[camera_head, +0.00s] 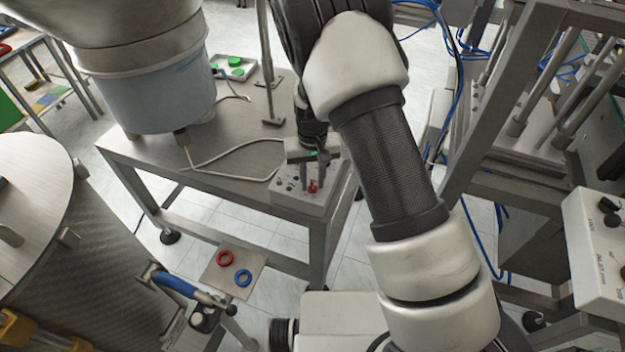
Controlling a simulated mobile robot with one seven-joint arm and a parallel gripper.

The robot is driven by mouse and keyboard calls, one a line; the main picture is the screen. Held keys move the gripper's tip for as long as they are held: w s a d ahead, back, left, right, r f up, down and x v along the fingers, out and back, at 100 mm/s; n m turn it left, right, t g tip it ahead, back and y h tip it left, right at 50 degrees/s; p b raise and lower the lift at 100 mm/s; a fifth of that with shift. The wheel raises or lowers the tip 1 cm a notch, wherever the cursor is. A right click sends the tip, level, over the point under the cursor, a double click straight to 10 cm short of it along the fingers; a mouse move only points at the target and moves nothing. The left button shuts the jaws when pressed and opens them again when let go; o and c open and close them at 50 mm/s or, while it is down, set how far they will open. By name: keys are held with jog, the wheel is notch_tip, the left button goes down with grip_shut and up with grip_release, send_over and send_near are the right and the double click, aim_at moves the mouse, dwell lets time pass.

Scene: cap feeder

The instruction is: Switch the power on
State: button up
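A light grey control box (300,201) sits at the right front corner of the metal table, with small knobs and a red switch (313,187) on its top. My gripper (313,177) points down just above the box. Its two fingers show apart, one on each side of the red switch in this view. I cannot tell whether they touch it. The switch's position and any labels are too small to read.
A large bowl feeder (145,90) stands on the table (225,185), with a cable running to the box. A tray with green caps (235,68) lies behind. A metal post (268,90) stands near my arm. A frame (500,120) rises at the right.

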jog(key=shift+f, duration=0.1)
grip_shut()
jog(key=shift+m, duration=0.4)
jog(key=m, duration=0.5)
jog(key=shift+m, duration=0.4)
jog(key=m+p, duration=0.1)
jog(key=m, duration=0.4)
jog(key=shift+m, duration=0.3)
grip_release()
